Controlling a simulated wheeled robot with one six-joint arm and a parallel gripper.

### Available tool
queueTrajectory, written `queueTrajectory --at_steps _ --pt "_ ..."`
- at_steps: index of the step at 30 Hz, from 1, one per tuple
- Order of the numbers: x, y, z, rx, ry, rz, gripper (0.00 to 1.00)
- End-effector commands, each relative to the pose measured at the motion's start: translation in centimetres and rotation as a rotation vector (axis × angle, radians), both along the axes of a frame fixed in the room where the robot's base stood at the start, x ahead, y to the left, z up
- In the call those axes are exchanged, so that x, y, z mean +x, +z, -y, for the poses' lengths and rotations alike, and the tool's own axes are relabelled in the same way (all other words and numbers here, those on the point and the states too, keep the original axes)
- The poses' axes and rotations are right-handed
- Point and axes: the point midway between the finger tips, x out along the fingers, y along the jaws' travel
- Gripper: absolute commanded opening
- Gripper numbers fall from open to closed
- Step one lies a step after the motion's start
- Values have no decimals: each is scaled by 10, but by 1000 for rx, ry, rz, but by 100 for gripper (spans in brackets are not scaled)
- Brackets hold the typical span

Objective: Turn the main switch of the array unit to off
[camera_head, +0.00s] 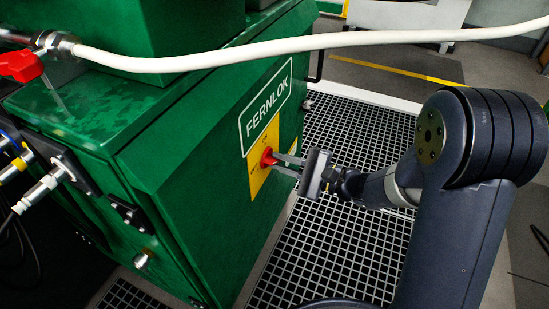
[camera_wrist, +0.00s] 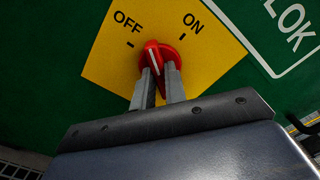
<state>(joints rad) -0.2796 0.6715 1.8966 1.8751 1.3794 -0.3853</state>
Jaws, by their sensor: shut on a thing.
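The main switch is a red rotary knob (camera_wrist: 158,56) on a yellow plate (camera_wrist: 105,62) marked OFF at upper left and ON at upper right. The knob's white line points up and slightly left, between the two marks. In the head view the knob (camera_head: 267,157) sits on the front of the green array unit (camera_head: 190,190), under a FERNLOK label. My gripper (camera_wrist: 161,80) is shut on the knob, with a finger on each side of its grip. It reaches the knob from the right in the head view (camera_head: 279,161). The finger contact is partly hidden by the fingers.
A white hose (camera_head: 300,44) runs across above the unit. A red valve handle (camera_head: 20,65) and cable connectors (camera_head: 40,190) are on the unit's left side. Grating floor (camera_head: 350,140) lies clear before the panel. A black handle is at the panel's far edge.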

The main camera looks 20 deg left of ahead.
Motion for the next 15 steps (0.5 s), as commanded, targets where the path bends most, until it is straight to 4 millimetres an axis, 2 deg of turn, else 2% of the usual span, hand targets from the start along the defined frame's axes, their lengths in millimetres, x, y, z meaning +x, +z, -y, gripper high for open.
queueTrajectory --at_steps 7,15 --pt "0 0 0 -19 -1 239 0" --pt "0 0 0 -21 -1 273 0"
